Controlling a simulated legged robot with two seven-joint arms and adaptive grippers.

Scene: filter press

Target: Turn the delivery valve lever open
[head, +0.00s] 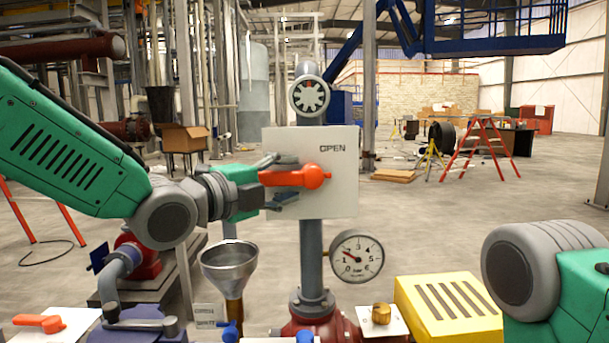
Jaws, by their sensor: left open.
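The delivery valve lever (296,177) is orange-red and lies roughly level across a pale square plate (340,195) marked OPEN at its upper right. The lever's round end (314,177) is at the right. My left gripper (285,178) comes in from the left in front of the plate. Its fingers are open, one above and one below the lever's left part. I cannot tell whether they touch it. My right arm shows at the lower right edge; its gripper is out of the picture.
A pressure gauge (357,257) sits right of the grey pipe (312,262) below the plate. A metal funnel (229,266) stands at the lower left. A yellow slotted box (449,308) is at the lower right. Another orange lever (38,322) lies at the bottom left.

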